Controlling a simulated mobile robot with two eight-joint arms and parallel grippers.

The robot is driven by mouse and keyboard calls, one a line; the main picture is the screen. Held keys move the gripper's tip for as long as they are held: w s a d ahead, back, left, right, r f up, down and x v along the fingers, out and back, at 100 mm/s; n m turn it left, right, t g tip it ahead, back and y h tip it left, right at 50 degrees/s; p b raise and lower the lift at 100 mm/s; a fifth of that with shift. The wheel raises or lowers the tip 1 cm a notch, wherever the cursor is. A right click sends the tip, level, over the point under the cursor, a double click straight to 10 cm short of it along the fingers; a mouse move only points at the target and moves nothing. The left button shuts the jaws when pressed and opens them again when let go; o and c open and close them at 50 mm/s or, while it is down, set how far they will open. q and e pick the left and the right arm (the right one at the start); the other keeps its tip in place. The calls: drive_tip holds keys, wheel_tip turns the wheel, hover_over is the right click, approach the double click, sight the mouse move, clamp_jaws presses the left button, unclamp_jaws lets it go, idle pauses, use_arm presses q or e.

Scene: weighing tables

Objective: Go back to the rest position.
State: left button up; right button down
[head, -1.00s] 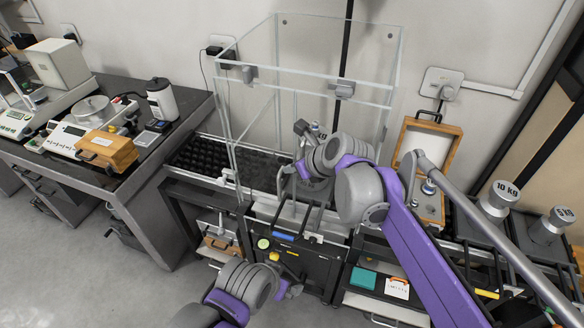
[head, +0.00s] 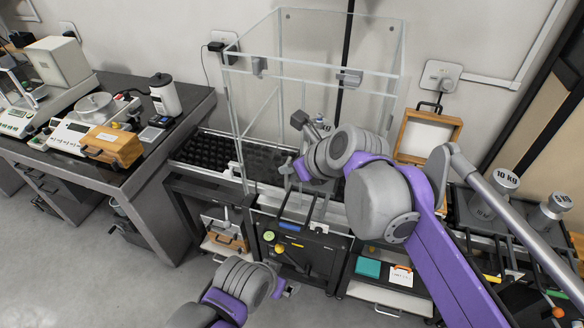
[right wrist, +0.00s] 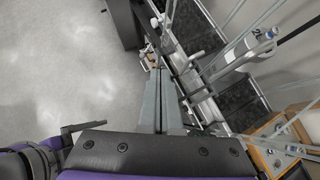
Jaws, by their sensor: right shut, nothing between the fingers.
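My right arm reaches in from the right in the head view, in front of the clear-walled enclosure (head: 232,110). Its gripper (head: 286,166) shows small at the enclosure's front, partly hidden by my wrist. In the right wrist view the two long grey fingers (right wrist: 160,75) lie together, with nothing between them. My left gripper (head: 284,289) is low in the head view, near the front of the black cabinet (head: 318,262). Its fingers are too small and partly hidden to tell whether they are open.
An open wooden box (head: 456,127) stands right of the enclosure. A 10 kg weight (head: 497,190) and a 5 kg weight (head: 547,212) stand at far right. The left bench (head: 190,118) holds balances and a wooden case (head: 113,146). The floor (head: 80,270) at lower left is clear.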

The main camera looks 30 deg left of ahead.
drive_tip(key=s+d+f+n+t+h, duration=0.1)
drive_tip(key=s+d+f+n, duration=0.2)
drive_tip(key=d, duration=0.5)
drive_tip(key=d+f+n+h, duration=0.2)
drive_tip(key=d+n, duration=0.3)
drive_tip(key=d, duration=0.3)
drive_tip(key=s+d+f+n+t+h, duration=0.1)
drive_tip(key=s+d+f+n, duration=0.15)
drive_tip(key=d, duration=0.55)
drive_tip(key=s+d+f+n+h, duration=0.2)
drive_tip(key=s+d+f+n, duration=0.3)
drive_tip(key=d, duration=0.3)
drive_tip(key=s+d+f+n+h, duration=0.2)
drive_tip(key=s+d+f+n, duration=0.3)
drive_tip(key=d+f+n, duration=0.1)
drive_tip(key=shift+d+f+n, duration=0.2)
drive_tip(key=shift+d+n, duration=0.35)
drive_tip(key=shift+d, duration=0.4)
drive_tip(key=shift+s, duration=0.1)
